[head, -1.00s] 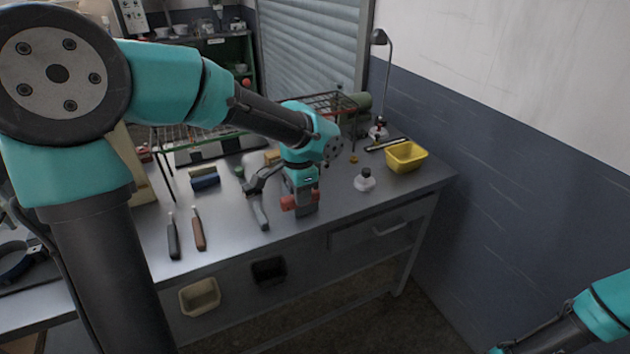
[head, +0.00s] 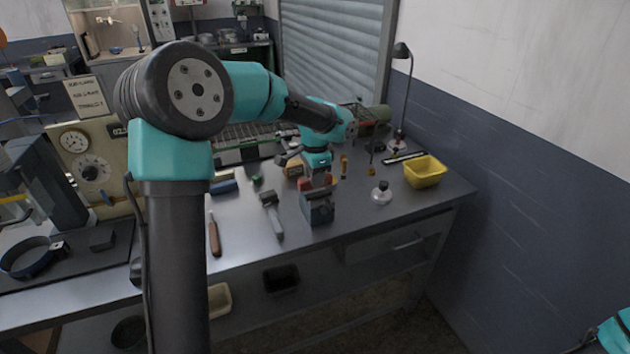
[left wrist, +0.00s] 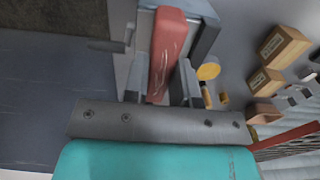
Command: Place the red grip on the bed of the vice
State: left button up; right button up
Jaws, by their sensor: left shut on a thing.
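The red grip (left wrist: 165,50) is a worn red bar between the two fingers of my left gripper (left wrist: 160,92) in the left wrist view. In the head view, its red ends (head: 303,185) show on either side of my left gripper (head: 318,178), at the top of the vice. The vice (head: 318,209) is a small blue-grey block on the bench, near its front edge. Its grey side (left wrist: 206,38) shows beside the grip in the wrist view. My gripper hides the bed, so I cannot tell if the grip touches it. My right gripper is out of view.
A hammer (head: 273,217) lies left of the vice, and a brown-handled tool (head: 214,237) lies further left. A white-based bottle (head: 381,193) and a yellow bin (head: 425,172) stand to the right. A wire rack and small boxes (head: 294,169) are behind.

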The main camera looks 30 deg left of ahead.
pick_arm(q)
jog(key=w+a, duration=0.1)
jog(key=w, duration=0.2)
jog(key=shift+a+f, duration=0.15)
jog(key=shift+a, duration=0.25)
jog(key=shift+s+f, duration=0.1)
jog(key=shift+f, duration=1.65)
jog(key=shift+f, duration=0.1)
jog(key=o, duration=0.9)
jog(key=shift+o, duration=0.2)
notch_tip(320, 180, up, 12)
